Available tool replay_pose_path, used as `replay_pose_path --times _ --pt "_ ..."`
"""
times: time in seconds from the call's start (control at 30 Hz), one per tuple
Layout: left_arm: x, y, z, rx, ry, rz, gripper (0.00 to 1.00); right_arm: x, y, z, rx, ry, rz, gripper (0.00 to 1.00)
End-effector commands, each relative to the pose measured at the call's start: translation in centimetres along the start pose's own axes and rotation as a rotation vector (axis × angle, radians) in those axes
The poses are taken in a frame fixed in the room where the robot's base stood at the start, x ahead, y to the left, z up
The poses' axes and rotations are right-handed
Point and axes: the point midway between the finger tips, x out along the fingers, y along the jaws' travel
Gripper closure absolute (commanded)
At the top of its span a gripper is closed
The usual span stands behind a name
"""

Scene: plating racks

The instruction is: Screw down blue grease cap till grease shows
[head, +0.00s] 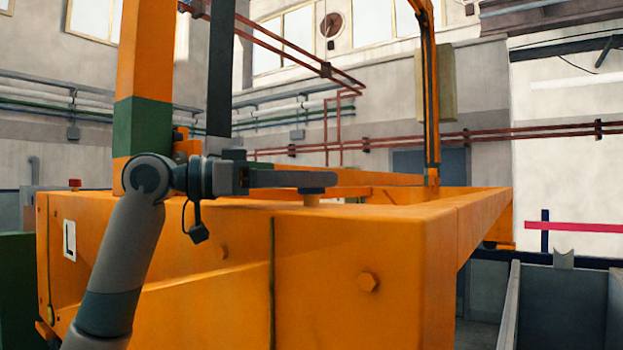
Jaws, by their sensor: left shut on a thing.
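My left gripper (318,180) reaches in from the left, level, just above the top face of the orange frame (330,235). Its fingers are shut on a small blue-grey round cap (312,190), whose rim shows just under them. The cap sits on a short post or fitting on the frame's top edge. The fingers hide the top of the cap. No grease can be made out at this size. My right gripper is not in view.
An orange and green upright (141,120) and a dark vertical bar (220,75) rise close by my left wrist. A black piece hangs on a short cable (198,232) below the wrist. Bolt heads (368,281) stick out of the frame's front. Grey tanks (560,300) stand at right.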

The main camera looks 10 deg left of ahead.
Motion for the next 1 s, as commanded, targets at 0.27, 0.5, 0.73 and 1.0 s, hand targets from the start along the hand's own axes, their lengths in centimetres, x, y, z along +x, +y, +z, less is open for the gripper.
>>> replay_pose_path --times 0.27,0.5,0.73,1.0 --pt "0.0 0.0 0.0 0.0 0.0 0.0 0.47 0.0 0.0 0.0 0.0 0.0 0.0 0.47" --pt "-0.3 0.0 0.1 0.0 0.0 -0.001 0.47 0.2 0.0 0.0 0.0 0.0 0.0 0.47" --pt "-2.3 -0.1 0.3 0.0 0.001 -0.003 0.47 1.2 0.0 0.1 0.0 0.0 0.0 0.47" --pt "-7.2 -0.1 0.4 0.0 0.001 -0.005 0.47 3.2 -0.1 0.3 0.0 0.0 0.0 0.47"
